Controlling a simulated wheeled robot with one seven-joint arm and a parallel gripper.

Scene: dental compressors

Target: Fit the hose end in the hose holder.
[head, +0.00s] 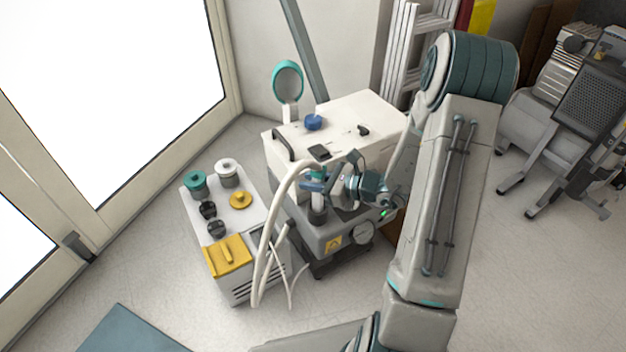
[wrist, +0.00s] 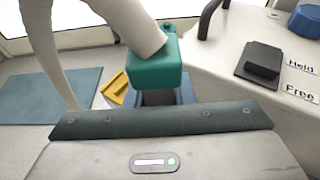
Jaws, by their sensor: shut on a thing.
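My gripper (head: 318,186) is shut on the hose end, in front of the white cabinet. In the wrist view the hose end is a teal block (wrist: 155,64) on a thick white hose (wrist: 136,25). It sits between the blue-grey fingers of my gripper (wrist: 162,97), with the hose rising from it. In the head view the hose (head: 268,225) arcs up from low on the left to my gripper. A teal oval ring (head: 276,82) stands on a white post at the cabinet's back left; I cannot tell whether it is the hose holder.
The white cabinet (head: 365,112) carries a blue knob (head: 313,122), a black handle and a black switch (wrist: 263,60) by labels "Held" and "Free". A low unit (head: 222,215) with coloured caps stands left. A grey compressor (head: 335,232) is below my gripper. Floor is clear in front.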

